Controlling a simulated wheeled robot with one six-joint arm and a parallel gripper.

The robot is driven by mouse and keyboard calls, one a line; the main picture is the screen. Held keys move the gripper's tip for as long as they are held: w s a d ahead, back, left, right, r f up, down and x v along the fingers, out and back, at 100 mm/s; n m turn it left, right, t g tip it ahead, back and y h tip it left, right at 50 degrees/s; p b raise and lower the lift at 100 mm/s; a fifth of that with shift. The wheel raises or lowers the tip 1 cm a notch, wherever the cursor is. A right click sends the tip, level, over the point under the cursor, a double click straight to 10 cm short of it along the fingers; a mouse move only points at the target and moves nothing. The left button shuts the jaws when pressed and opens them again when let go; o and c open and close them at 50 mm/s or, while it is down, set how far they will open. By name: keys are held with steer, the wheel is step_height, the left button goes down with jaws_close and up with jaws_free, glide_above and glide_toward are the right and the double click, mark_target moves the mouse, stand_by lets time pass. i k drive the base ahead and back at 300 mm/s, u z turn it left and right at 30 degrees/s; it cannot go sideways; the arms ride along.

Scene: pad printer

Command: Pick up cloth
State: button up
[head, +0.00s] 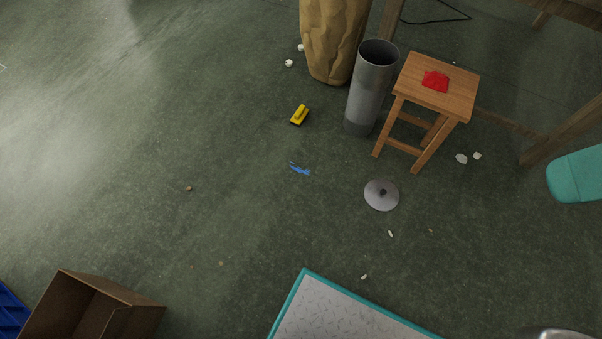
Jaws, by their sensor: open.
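The stool stands upright on the floor in the upper right of the head view. The cloth is near the middle of the seat with bare wood around it, and nothing covers it. My gripper does not show in this view.
A tall grey metal cylinder (366,98) stands just left of the stool, near a brown sack (333,40). An open cardboard box (62,300) is bottom left. The left-centre floor is mostly clear.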

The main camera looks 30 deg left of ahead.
mark_target(435, 80)
steer(key=u, duration=1.5)
steer(key=i, duration=1.3)
steer(key=z, duration=1.85)
steer(key=i, duration=0.5)
